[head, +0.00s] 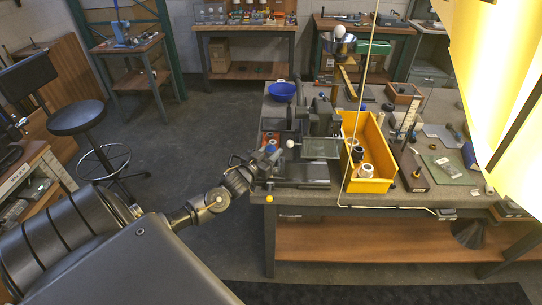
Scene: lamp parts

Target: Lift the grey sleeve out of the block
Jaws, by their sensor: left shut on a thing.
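My left gripper (264,155) is at the front left corner of the workbench, beside a dark grey machine. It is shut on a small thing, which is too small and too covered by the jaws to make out. A bit of blue shows at the fingertips. I cannot pick out the grey sleeve or the block for certain in the head view; the gripper and the machine's dark parts hide that spot. My right gripper is not in view.
The workbench (390,198) holds the dark machine (322,118), a blue bowl (282,91) and a yellow bin (375,186) with white parts. A wooden block (413,180) with a post stands right of the bin. A large bright yellow shape (490,60) fills the upper right. A black stool (76,117) stands left.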

